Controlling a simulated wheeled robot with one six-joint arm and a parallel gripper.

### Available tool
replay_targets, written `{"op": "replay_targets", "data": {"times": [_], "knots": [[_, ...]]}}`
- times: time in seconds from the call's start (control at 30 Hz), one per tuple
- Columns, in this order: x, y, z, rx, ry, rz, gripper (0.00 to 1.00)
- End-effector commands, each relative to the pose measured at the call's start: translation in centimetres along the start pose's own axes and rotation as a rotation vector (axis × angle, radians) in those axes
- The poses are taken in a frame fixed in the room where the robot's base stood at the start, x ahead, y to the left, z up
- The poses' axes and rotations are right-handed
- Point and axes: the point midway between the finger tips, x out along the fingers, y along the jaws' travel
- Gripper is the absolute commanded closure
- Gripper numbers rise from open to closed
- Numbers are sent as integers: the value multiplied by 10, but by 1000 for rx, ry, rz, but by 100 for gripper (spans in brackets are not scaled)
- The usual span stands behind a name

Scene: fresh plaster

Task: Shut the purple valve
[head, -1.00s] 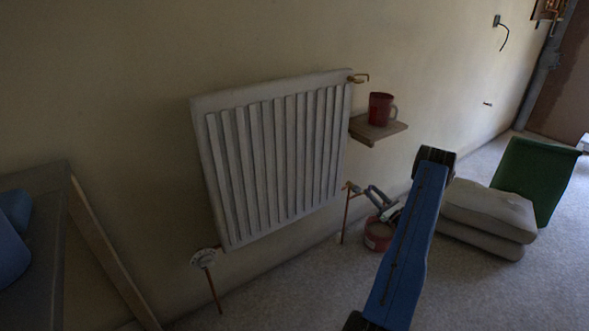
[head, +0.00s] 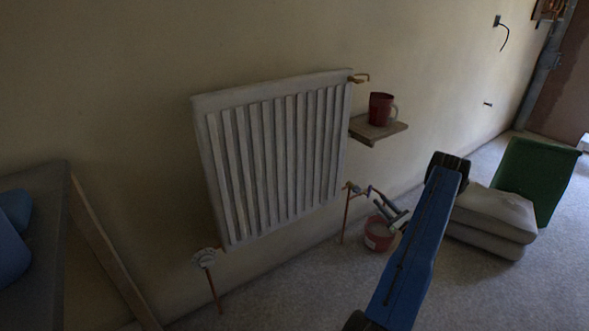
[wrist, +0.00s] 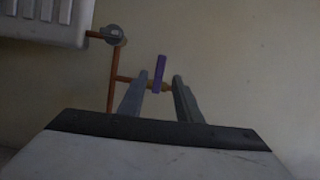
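The purple valve lever (wrist: 159,75) stands upright on a brass fitting at the end of a copper branch pipe (wrist: 125,79) in the wrist view. My gripper (wrist: 161,80) is open, one finger on each side of the lever, with gaps visible on both sides. I cannot tell how deep the lever sits between the fingers. In the head view my gripper (head: 382,200) is by the pipe at the radiator's lower right corner. The valve is small and partly hidden there.
The white radiator (head: 275,160) hangs on the wall. A red bucket (head: 378,237) stands below.

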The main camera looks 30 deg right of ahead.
Motion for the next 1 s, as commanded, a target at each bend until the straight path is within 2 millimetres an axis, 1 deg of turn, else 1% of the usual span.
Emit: {"op": "replay_targets", "data": {"times": [0.2,0.5,0.63,1.0], "knots": [[-22,0,0,0,1,-2,69],[-49,0,0,3,1,0,69],[-53,0,0,3,1,2,69],[-54,0,0,3,0,1,69]]}}
